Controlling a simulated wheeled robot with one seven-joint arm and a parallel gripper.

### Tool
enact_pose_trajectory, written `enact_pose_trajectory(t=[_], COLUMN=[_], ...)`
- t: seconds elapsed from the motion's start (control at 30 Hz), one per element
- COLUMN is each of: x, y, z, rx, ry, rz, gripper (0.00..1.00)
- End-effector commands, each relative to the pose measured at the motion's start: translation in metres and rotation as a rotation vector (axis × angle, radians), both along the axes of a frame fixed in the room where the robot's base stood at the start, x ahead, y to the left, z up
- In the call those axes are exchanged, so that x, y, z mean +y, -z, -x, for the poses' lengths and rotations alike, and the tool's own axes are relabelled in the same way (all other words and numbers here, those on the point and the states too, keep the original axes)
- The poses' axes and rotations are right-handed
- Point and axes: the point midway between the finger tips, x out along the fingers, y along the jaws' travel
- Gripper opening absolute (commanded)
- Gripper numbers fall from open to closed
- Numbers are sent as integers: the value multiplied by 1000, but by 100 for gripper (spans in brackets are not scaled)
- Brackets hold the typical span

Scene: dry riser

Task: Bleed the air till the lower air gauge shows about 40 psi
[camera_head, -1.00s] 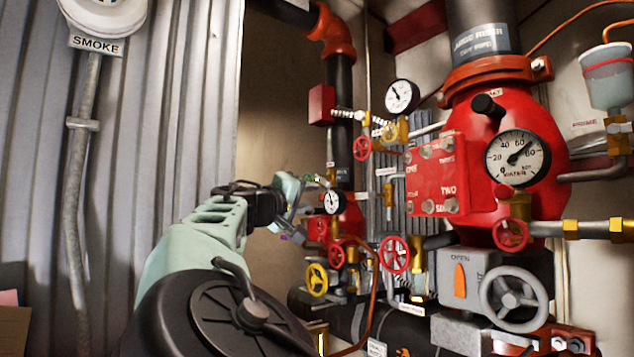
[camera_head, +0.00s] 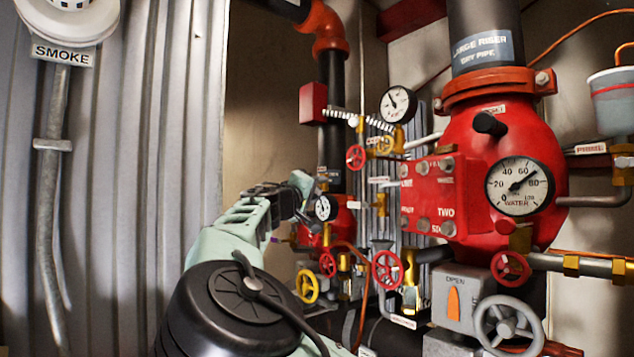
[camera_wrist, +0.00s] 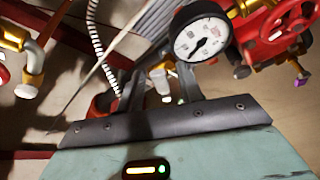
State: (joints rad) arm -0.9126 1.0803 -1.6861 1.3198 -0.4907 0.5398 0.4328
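The lower air gauge (camera_head: 323,208) is a small white dial with a black rim, just beyond my gripper. It also shows in the wrist view (camera_wrist: 201,31), where it is tilted and its dark needle is visible but the figures are too blurred to read. My gripper (camera_head: 308,187) reaches in beside it. In the wrist view its two dark fingers (camera_wrist: 160,82) stand apart, with a brass and white fitting (camera_wrist: 162,80) visible between them. I cannot tell whether they touch it. The valve nearest the fingertips is partly hidden by my gripper.
Another small gauge (camera_head: 398,103) sits higher up. The large water gauge (camera_head: 520,186) is on the red riser body. Red handwheels (camera_head: 388,269), a yellow handwheel (camera_head: 307,286) and a grey handwheel (camera_head: 508,325) crowd the pipework. Corrugated wall (camera_head: 130,200) stands at left.

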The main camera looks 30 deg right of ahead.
Motion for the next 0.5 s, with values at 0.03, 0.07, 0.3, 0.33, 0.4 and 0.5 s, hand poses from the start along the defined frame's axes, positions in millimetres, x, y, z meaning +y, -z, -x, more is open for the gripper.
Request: enact_pose_trajectory(t=[0.03, 0.07, 0.3, 0.33, 0.4, 0.5], x=[-3, -3, -4, -4, -4, -4], y=[-1, -1, 0, 0, 0, 0], z=[-2, -2, -3, -3, -3, -3], rx=[0, 0, 0, 0, 0, 0], ry=[0, 0, -1, -1, -1, -1], rz=[0, 0, 0, 0, 0, 0], gripper=[36, 36, 36, 36, 22, 0])
